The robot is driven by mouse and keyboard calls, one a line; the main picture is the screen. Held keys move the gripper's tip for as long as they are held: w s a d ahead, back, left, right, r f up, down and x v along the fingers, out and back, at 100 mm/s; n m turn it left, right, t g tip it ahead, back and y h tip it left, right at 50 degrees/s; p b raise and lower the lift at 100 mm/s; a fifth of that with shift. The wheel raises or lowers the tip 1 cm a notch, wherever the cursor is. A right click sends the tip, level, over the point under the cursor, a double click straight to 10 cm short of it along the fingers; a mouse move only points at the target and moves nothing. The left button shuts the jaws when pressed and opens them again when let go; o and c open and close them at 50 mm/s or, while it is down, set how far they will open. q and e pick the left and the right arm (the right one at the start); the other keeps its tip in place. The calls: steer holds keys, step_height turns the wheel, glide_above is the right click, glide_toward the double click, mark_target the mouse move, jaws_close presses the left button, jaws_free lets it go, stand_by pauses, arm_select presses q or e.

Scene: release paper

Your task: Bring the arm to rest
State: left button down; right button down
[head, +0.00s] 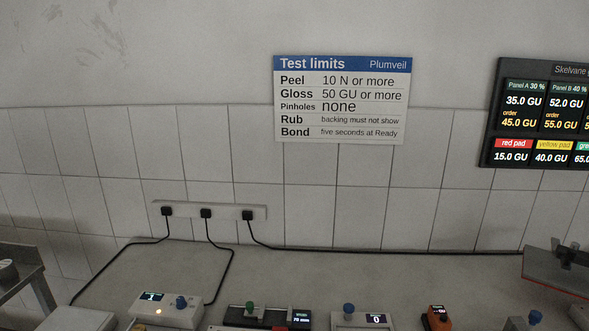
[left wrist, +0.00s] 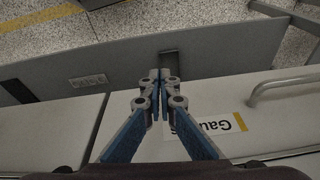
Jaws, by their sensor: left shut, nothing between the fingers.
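My left gripper (left wrist: 159,78) shows in the left wrist view with its two blue-sided fingers together. It is shut and empty. Neither of my arms shows in the head view. My right gripper is not in view.
In the head view, several devices with coloured knobs, including a white box (head: 168,312), stand along the bench (head: 330,275). A power strip (head: 230,212) with black cables is on the tiled wall. A metal handle (left wrist: 285,84) sticks out at right in the left wrist view.

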arm_select(q)
steer(key=s+f+g+b, duration=0.1)
steer(key=s+f, duration=0.3)
steer(key=f, duration=0.6)
steer(key=s+f+b, duration=0.1)
steer(key=s+f, duration=0.2)
steer(key=f, duration=0.8)
steer(key=s+a+f, duration=0.3)
steer(key=s+f, duration=0.7)
steer(key=s, duration=0.3)
steer(key=shift+s+a+f+g+b, duration=0.2)
steer(key=shift+s+f+g+b, duration=0.1)
steer(key=shift+g+b, duration=0.1)
stand_by(4.2)
